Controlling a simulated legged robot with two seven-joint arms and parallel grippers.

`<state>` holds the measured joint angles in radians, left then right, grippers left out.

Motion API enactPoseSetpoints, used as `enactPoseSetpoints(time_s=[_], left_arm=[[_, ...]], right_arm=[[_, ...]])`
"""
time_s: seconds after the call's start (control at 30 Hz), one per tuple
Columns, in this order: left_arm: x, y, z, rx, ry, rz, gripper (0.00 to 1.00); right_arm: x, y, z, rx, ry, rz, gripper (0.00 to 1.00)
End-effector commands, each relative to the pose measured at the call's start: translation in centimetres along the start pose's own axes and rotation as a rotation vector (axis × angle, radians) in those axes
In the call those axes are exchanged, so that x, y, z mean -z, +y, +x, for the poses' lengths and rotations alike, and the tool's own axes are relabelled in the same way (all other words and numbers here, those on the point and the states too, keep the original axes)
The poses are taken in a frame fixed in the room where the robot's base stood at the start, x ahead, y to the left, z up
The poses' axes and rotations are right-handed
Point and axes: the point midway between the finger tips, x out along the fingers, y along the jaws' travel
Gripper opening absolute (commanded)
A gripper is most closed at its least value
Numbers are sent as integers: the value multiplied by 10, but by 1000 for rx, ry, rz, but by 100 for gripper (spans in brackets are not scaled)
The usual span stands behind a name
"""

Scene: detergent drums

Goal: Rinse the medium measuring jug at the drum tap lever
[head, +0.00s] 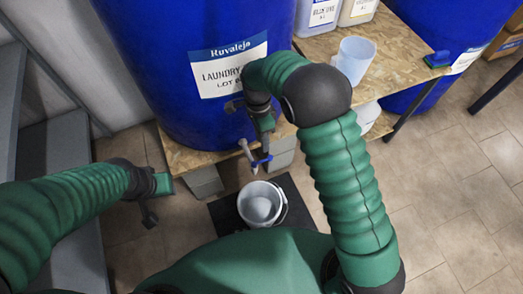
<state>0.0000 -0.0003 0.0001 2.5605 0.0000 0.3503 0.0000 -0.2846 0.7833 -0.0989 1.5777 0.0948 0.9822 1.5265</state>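A large blue drum (150,75) with a laundry label stands on a chipboard shelf. Its tap, with a blue lever (262,160), sticks out low at its front. A pale translucent jug (355,58) stands on the board to the right; I cannot tell its size class. A white bucket (243,207) stands on the floor below the tap, with a rounded greyish thing (260,209) inside. My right gripper (262,128) is just above the tap, its fingers partly hidden by my arm.
The bucket is on a black mat (226,217). Labelled containers (322,14) stand at the back of the board. A second blue drum (443,25) is at right. Grey blocks (205,182) support the shelf. Tiled floor at right is clear.

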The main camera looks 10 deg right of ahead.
Motion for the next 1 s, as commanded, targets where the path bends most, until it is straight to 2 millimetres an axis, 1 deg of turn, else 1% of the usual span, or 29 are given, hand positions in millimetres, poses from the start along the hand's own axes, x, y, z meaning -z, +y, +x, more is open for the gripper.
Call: enactPoseSetpoints(time_s=[0.03,0.1,0.2,0.33,0.47,0.67,0.77,0.93,1.0], left_arm=[[-3,0,11,0,0,0,36],[-4,0,17,0,0,0,36],[-6,0,25,0,0,0,36],[-7,0,31,0,0,0,36],[-7,0,32,0,0,0,36],[-7,0,31,0,1,0,36],[-7,0,31,0,1,0,36],[-7,0,31,0,1,0,36],[-7,0,31,0,1,0,36]], right_arm=[[0,-1,20,-4,0,0,32],[0,-1,38,-4,1,0,32],[-1,-1,59,-4,2,1,32],[-2,-1,77,-2,2,0,32],[-1,-1,83,0,2,-1,32],[0,-1,83,0,1,-1,32],[-1,-1,83,0,2,-1,22],[-1,-1,83,0,2,-2,0],[-1,-1,83,0,2,-2,0]])
